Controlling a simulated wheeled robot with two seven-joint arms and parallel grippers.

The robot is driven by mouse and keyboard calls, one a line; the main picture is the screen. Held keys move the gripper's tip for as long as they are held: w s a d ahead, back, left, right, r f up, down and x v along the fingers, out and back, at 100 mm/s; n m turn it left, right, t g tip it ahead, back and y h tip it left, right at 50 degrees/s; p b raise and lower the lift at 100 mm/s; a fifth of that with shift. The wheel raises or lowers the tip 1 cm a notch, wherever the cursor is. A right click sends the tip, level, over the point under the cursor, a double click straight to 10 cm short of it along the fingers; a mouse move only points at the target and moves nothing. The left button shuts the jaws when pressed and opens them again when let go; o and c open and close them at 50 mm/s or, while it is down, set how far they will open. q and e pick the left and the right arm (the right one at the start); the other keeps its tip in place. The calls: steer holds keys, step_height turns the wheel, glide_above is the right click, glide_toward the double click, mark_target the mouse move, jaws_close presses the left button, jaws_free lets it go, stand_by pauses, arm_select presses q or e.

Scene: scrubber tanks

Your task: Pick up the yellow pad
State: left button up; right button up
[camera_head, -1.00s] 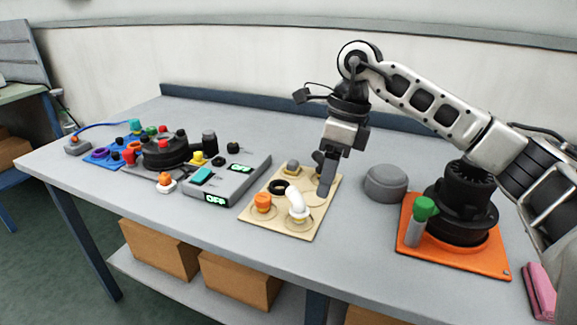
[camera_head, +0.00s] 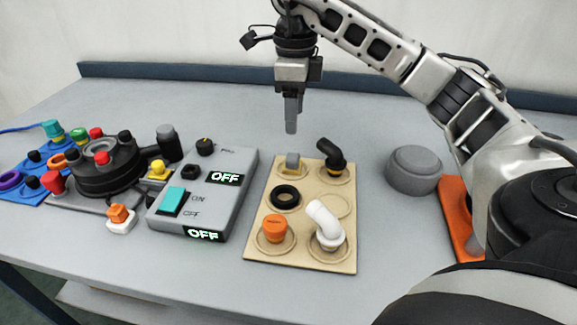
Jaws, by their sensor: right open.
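A small yellow piece (camera_head: 158,170) with a rounded knob on a flat base sits at the left, beside the black round device. My right gripper (camera_head: 291,118) is open and empty, pointing down above the table behind the tan board. Its fingers overlap in this view. It is well to the right of the yellow piece and apart from it. My left gripper is not in view.
The tan board (camera_head: 252,252) holds a white elbow, an orange cap, a black ring and a black elbow. A grey control box (camera_head: 243,165) reads OFF. A black round device (camera_head: 100,178) stands left. A grey round lump (camera_head: 414,168) and orange base (camera_head: 460,225) are right. The back table is clear.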

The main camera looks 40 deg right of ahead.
mark_target(293, 156)
steer(key=f, duration=1)
steer(key=shift+w+f+p, duration=0.25)
steer(key=shift+f+p, duration=0.1)
steer(key=c, duration=1.1)
